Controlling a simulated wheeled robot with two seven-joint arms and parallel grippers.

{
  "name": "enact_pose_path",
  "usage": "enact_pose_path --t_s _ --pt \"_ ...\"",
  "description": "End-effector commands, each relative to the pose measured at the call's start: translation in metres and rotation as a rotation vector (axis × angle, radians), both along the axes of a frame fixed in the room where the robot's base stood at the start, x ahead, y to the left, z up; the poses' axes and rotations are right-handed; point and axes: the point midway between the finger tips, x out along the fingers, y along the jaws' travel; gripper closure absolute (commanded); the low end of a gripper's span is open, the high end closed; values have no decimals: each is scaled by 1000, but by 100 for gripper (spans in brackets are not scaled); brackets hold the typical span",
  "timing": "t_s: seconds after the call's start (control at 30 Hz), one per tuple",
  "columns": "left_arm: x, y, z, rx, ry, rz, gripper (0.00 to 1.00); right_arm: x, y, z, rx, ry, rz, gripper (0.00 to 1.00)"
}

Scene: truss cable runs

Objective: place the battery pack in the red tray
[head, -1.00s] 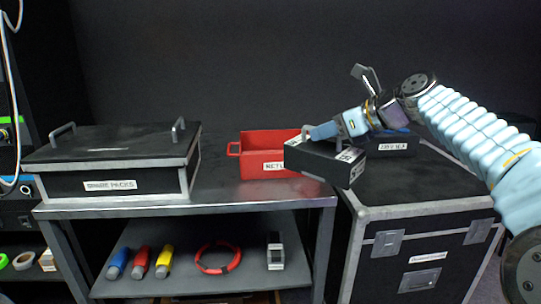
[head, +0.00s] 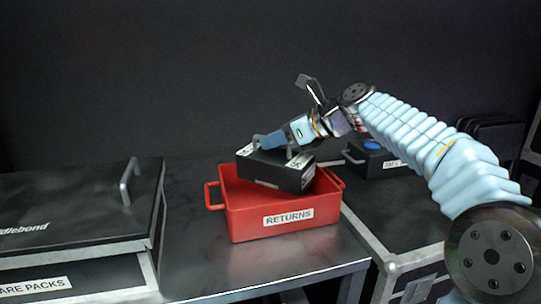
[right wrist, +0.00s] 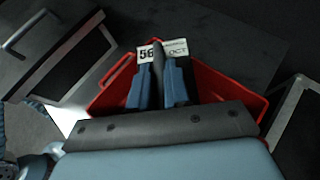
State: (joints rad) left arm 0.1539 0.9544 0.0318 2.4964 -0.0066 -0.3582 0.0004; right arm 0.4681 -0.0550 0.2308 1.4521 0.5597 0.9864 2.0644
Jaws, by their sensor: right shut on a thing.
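The battery pack (head: 272,170) is a black box with white labels. In the head view it is slightly tilted over the opening of the red tray (head: 250,222), which is labelled RETURNS and stands on the metal table. My right gripper (head: 274,142) is shut on the pack's top. In the right wrist view the fingers (right wrist: 158,85) close on a part between them, with white labels of the battery pack (right wrist: 148,54) beyond and the red tray (right wrist: 215,82) around. My left gripper is not in view.
A black case labelled SPARE PACKS (head: 75,215) with a handle stands left of the tray. A black flight case (head: 400,215) stands to the right, with a smaller dark box (head: 375,160) on it. Bare table top lies in front of the tray.

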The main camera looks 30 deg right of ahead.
Motion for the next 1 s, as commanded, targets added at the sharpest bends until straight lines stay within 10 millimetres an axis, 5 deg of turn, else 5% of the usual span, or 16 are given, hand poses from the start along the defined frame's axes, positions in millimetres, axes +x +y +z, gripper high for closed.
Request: enact_pose_path --t_s 0.5,0.8,0.83,1.0 --pt "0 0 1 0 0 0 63 0 0 -62 0 -3 0 100" --pt "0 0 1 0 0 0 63 0 0 -68 -1 -5 1 100" --pt "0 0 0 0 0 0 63 0 0 -71 0 1 1 79" --pt "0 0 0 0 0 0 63 0 0 -71 0 0 1 58"
